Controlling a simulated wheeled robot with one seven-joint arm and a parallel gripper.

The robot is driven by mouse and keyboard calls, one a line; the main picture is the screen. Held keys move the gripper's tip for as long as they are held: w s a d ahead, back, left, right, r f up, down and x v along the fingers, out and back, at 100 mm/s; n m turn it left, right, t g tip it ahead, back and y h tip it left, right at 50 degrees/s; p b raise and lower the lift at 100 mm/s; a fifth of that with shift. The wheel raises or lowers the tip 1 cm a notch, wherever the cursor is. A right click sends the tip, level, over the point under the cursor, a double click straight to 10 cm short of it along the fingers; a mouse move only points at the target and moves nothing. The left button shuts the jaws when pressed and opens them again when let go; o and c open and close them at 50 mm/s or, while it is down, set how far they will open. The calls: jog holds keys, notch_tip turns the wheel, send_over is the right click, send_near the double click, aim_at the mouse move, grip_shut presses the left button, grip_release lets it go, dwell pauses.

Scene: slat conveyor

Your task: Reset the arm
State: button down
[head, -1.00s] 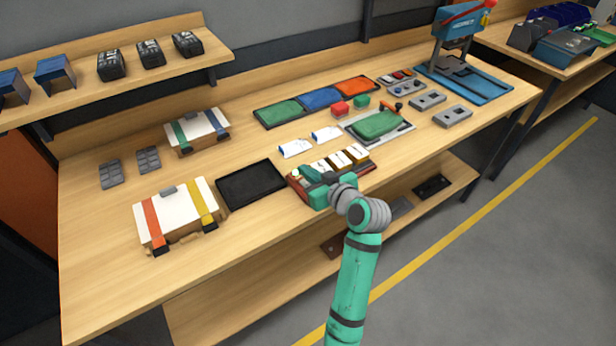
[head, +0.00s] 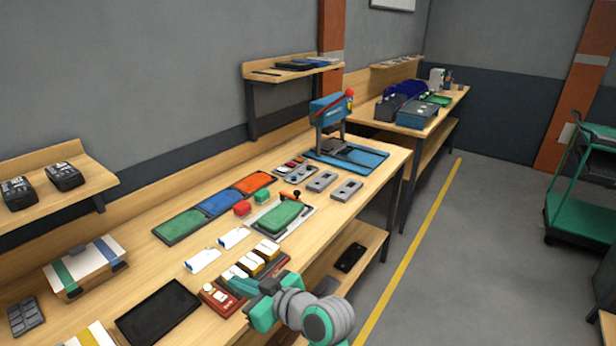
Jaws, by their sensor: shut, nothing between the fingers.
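My gripper (head: 250,300) shows in the head view at the bottom middle, at the end of my green and grey arm. It is by the near edge of the wooden workbench (head: 140,262), at the red rack (head: 222,302) that holds several small white-topped boxes. Its fingers are shut with nothing between them. The fingertips are small and partly hidden by the gripper body. I cannot tell whether the gripper touches the rack.
A black tray (head: 158,312) lies left of the gripper. Green, blue and orange mats (head: 220,202) lie behind. A blue press (head: 331,110) stands at the bench's far end. A green cart (head: 590,200) stands at the right. The floor between is clear.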

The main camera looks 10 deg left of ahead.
jog(key=s+d+f+m+t+h, duration=0.25)
jog(key=s+d+f+m, duration=0.2)
jog(key=f, duration=0.25)
jog(key=s+d+f+m+t+h, duration=0.2)
jog(key=s+d+f+m+h, duration=0.1)
jog(key=d+f, duration=0.3)
jog(key=s+d+f+m+t+h, duration=0.2)
jog(key=s+d+f+m+t, duration=0.15)
jog(key=f, duration=0.55)
jog(key=s+d+f+m+h, duration=0.2)
jog(key=s+d+h, duration=0.3)
jog(key=s, duration=0.7)
jog(key=s+d+r, duration=0.2)
jog(key=s+r, duration=0.1)
jog(key=s, duration=0.3)
jog(key=s+d+r+t, duration=0.1)
jog(key=s+d+r, duration=0.1)
jog(key=s, duration=0.5)
jog(key=shift+s+d+r+n, duration=0.2)
jog(key=shift+r+n, duration=0.1)
jog(key=shift+r, duration=0.2)
